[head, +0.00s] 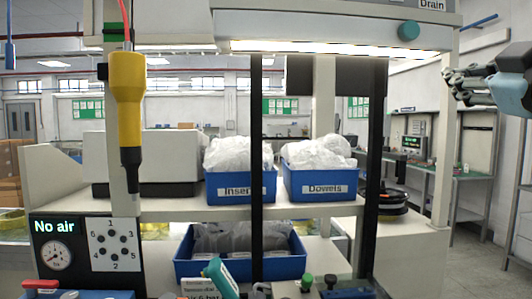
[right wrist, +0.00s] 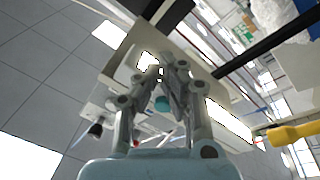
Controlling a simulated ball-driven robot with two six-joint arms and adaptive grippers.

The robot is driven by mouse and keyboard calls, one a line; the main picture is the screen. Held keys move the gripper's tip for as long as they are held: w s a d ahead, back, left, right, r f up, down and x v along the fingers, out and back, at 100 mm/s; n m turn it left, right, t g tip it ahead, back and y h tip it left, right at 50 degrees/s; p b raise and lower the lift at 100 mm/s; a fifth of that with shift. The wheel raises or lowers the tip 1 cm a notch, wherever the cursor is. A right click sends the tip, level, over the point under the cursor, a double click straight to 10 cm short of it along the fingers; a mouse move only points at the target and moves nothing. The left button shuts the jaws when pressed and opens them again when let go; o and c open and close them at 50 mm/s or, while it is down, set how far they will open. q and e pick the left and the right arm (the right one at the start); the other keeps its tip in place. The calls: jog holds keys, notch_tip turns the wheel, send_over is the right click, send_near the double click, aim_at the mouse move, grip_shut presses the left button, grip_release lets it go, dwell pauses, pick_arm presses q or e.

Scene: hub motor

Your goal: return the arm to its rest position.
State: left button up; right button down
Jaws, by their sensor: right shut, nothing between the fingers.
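My right gripper (head: 464,86) is raised at the upper right of the head view, apart from the workstation and with nothing in its fingers. In the right wrist view, the fingers of this gripper (right wrist: 163,70) are shut and empty, pointing up toward the ceiling and the station's upper frame. My left gripper does not show in either view.
A yellow and black screwdriver (head: 128,100) hangs at the left. Blue bins labelled Inserts (head: 240,188) and Dowels (head: 322,187) stand on the shelf, with another blue bin (head: 285,267) below. A "No air" panel (head: 85,245) is at lower left. Black uprights (head: 256,170) cross the front.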

jog(key=s+f+m+g+h, duration=0.15)
jog(key=s+f+g, duration=0.25)
jog(key=f, duration=1)
jog(key=s+f+m+g, duration=0.3)
jog(key=s+f+g, duration=0.2)
jog(key=f, duration=0.9)
jog(key=s+a+f+m+g, duration=0.3)
jog(key=s+f+g, duration=0.5)
jog(key=s+f, duration=1.05)
notch_tip(320, 180, down, 29)
jog(key=s+d+g+b, duration=0.1)
jog(key=s+d+b, duration=0.15)
jog(key=b, duration=0.45)
jog(key=s+f+b, duration=0.2)
jog(key=s+f, duration=0.7)
jog(key=f, duration=0.2)
jog(key=s+f+g+b, duration=0.1)
jog(key=s+f+b, duration=0.2)
jog(key=s+f, duration=0.7)
notch_tip(320, 180, down, 2)
jog(key=shift+d+f+m, duration=0.15)
jog(key=shift+d+m, duration=0.2)
